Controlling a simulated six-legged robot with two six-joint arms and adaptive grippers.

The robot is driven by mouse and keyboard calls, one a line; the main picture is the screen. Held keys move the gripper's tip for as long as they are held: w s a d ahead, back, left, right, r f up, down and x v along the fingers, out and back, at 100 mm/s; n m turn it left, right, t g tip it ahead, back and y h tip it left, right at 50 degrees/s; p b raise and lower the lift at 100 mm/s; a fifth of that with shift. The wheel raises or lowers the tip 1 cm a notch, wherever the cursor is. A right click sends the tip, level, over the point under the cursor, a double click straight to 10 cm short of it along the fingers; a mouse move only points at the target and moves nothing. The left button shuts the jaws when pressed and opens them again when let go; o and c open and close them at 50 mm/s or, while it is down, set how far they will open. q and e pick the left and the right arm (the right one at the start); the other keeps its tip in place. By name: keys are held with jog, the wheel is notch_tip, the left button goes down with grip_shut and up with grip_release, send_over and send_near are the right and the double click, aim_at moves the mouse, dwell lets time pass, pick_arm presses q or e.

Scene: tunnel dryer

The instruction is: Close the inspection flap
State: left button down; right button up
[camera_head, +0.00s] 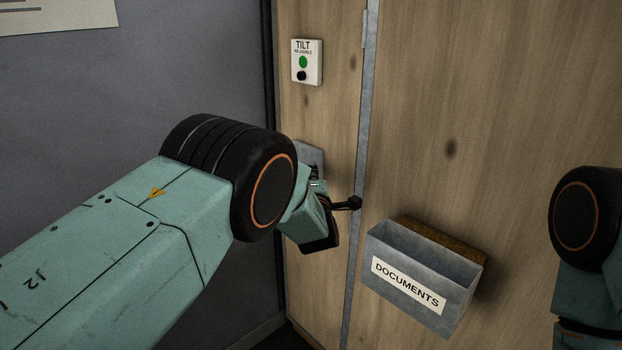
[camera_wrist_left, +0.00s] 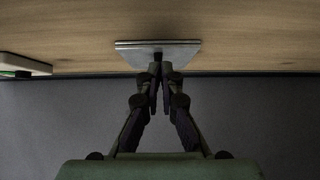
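A grey metal plate (camera_head: 310,156), which looks like the inspection flap, shows on the wooden panel. My left arm hides much of it in the head view. In the left wrist view the plate (camera_wrist_left: 185,50) appears nearly edge-on against the wood. My left gripper (camera_head: 352,203) is by the panel, its dark fingertips below and right of the visible plate. In the left wrist view its fingertips (camera_wrist_left: 159,72) are together at the plate's middle. I cannot tell whether they touch it, and I see nothing held between them. My right gripper is out of view.
A white tilt switch box (camera_head: 306,62) with a green and a black button is on the panel above. A grey documents holder (camera_head: 421,276) sticks out at the lower right. A metal strip (camera_head: 362,150) runs between the wooden panels. A grey wall (camera_head: 190,70) is at left.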

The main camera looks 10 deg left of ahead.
pick_arm(q)
jog(key=shift+w+d+r, duration=0.15)
jog(key=shift+d+r, duration=0.05)
jog(key=shift+r, duration=0.2)
jog(key=shift+w+d+r, duration=0.15)
jog(key=shift+r, duration=0.45)
notch_tip(320, 180, up, 7)
jog(key=s+a+f+m+g, duration=0.3)
jog(key=s+a+f+m, duration=0.1)
jog(key=s+f, duration=0.5)
jog(key=s+a+f+m+g+h, duration=0.1)
jog(key=s+a+f+m+g, duration=0.25)
jog(key=s+f, duration=0.55)
jog(key=s+a+f+m+g, duration=0.2)
jog(key=s+a+f+m, duration=0.3)
jog(key=f, duration=0.8)
jog(key=s+f+m+g, duration=0.2)
jog(key=s+g, duration=0.1)
jog(key=s, duration=0.9)
jog(key=s+f+m+g+h, duration=0.1)
jog(key=s+f+m+g, duration=0.1)
jog(key=s, duration=1)
jog(key=s+f+m+g+h, duration=0.1)
jog(key=s+f+m+g, duration=0.1)
jog(key=s, duration=0.9)
jog(key=shift+s+d+m+g, duration=0.35)
jog(key=shift+m+g, duration=0.3)
jog(key=shift+g, duration=0.4)
